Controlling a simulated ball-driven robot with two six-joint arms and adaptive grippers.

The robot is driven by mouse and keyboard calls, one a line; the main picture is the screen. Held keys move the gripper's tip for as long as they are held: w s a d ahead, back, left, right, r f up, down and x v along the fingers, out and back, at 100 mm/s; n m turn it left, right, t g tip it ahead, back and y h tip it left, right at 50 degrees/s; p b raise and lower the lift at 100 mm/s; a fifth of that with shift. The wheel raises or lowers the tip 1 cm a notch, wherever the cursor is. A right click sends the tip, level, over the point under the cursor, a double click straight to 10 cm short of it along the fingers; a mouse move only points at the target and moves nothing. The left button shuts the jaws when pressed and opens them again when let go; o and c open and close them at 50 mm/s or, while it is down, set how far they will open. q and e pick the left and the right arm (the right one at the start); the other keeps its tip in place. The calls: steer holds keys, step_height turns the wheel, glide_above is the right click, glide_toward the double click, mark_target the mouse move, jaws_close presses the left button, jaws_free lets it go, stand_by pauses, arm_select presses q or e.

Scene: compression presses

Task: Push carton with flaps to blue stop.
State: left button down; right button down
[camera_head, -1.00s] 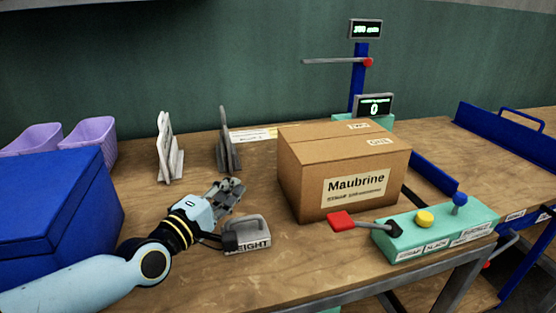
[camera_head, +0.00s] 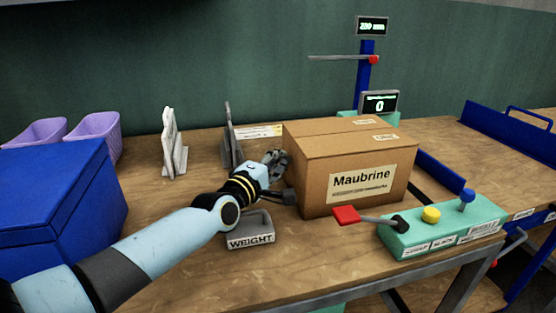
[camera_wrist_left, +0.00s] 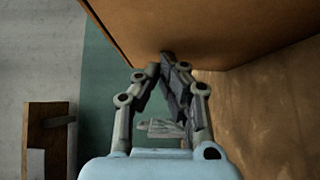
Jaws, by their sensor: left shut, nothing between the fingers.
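The brown carton (camera_head: 345,175), labelled Maubrine, stands upright on the wooden bench; its top flaps look closed. It fills the upper part of the left wrist view (camera_wrist_left: 230,30). My left gripper (camera_head: 281,178) is shut and empty at the carton's left side. In the left wrist view my fingertips (camera_wrist_left: 172,62) are right by the carton's wall; I cannot tell whether they touch it. A blue bar (camera_head: 441,174), perhaps the stop, shows beyond the carton's right side, partly hidden by it. My right gripper is not in view.
A grey weight (camera_head: 251,240) sits just below my left forearm. A blue box (camera_head: 60,205) is at left. Upright boards (camera_head: 173,150) stand behind. A blue-framed unit (camera_head: 510,133) is at right.

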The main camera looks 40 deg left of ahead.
arm_select(q)
steer(key=shift+w+d, duration=0.25)
steer(key=shift+w, duration=0.1)
steer(key=w+d+b, duration=0.3)
steer(key=w+d, duration=0.7)
steer(key=w, duration=0.2)
steer(key=shift+d, duration=0.2)
steer(key=shift+w, duration=0.1)
